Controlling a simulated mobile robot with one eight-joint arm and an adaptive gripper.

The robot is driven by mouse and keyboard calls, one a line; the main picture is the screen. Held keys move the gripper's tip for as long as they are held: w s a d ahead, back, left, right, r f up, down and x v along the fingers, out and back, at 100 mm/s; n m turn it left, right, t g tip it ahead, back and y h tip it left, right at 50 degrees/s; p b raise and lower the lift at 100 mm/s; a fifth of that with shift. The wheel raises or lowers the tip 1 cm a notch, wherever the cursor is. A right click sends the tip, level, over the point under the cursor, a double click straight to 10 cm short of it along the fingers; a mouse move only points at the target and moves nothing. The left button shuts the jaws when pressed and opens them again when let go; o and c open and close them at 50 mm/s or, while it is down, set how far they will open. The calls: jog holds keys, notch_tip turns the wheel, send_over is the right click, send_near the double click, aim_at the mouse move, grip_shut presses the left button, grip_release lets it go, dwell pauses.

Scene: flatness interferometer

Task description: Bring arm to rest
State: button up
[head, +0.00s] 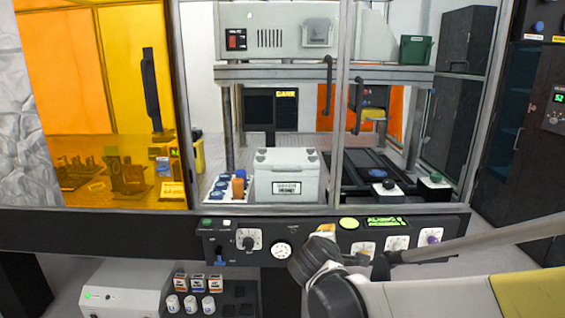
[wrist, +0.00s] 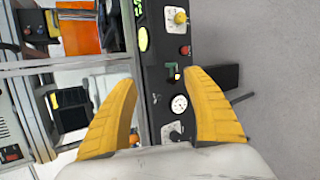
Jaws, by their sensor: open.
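My gripper shows in the wrist view (wrist: 160,80) as two yellow ribbed fingers spread apart, with nothing held between them. Behind them is the black control panel (wrist: 154,72), standing upright in this turned picture. In the head view my arm (head: 345,290) reaches in from the lower right. Its dark joint covers part of the control panel (head: 120,226). Only a small yellow part of the gripper (head: 326,230) shows there, in front of the panel. Whether the fingers touch the panel cannot be told.
Sliding glass doors with black handles (head: 327,85) rise above the panel. Behind them are a white box (head: 287,176) and blue-capped items. A gauge (head: 282,250), knobs and a green display (head: 385,222) sit on the panel. Small bottles (head: 190,303) stand below. Grey floor (wrist: 265,60) lies open beside the panel.

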jog(key=s+d+r+m+g+y, duration=0.1)
jog(key=s+d+m, duration=0.25)
jog(key=s, duration=0.25)
jog(key=s+d+m+g, duration=0.1)
jog(key=s+d+m, duration=0.25)
jog(key=s, duration=0.25)
jog(key=s+f+m+g+y, duration=0.2)
jog(key=s+m, duration=0.8)
jog(key=s, duration=0.5)
jog(key=shift+s+a+f+y, duration=0.2)
jog(key=shift+s+f+y, duration=0.05)
jog(key=shift+f+y, duration=0.15)
